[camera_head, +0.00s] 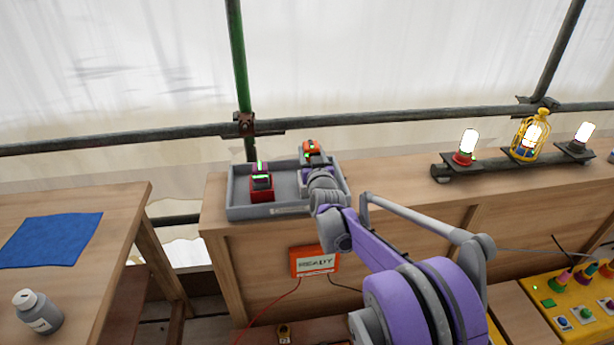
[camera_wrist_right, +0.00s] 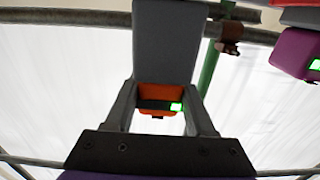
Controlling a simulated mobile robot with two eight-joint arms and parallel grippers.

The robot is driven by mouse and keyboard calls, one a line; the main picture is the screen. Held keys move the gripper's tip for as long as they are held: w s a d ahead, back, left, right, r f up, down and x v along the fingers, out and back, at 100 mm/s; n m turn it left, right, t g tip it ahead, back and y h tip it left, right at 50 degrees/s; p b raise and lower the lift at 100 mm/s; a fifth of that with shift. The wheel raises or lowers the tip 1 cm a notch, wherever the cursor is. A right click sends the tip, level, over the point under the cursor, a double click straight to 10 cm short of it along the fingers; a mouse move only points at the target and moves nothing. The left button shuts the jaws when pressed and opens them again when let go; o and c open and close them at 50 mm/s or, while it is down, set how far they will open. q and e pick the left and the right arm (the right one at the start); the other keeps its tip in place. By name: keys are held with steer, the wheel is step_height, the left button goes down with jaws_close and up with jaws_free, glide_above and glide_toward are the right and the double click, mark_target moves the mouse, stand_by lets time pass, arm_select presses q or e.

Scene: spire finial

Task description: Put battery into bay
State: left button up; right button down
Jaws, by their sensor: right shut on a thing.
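My right gripper (camera_head: 315,164) is at the right part of a grey tray (camera_head: 238,212) and is shut on an orange battery (camera_head: 311,147). In the right wrist view the fingers of the gripper (camera_wrist_right: 162,106) stand either side of the orange battery (camera_wrist_right: 158,92), which shows a green light. A grey block (camera_wrist_right: 167,42) covers part of that view above it. A red battery (camera_head: 261,190) and a purple battery (camera_head: 262,167), both with green lights, stand in the left part of the tray. I cannot make out which thing is the bay. My left gripper is out of view.
A "READY" sign (camera_head: 315,262) hangs on the bench front below the tray. Lamps (camera_head: 466,147) stand on the bench at right. A yellow control panel (camera_head: 577,312) is at lower right. A side table at left holds a blue cloth (camera_head: 52,240) and a grey bottle (camera_head: 39,312).

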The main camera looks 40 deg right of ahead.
steer(key=shift+f+b, duration=0.45)
steer(key=shift+f, duration=2.3)
steer(key=shift+f, duration=0.2)
steer(key=shift+c, duration=1.2)
jaws_free()
steer(key=shift+r, duration=0.1)
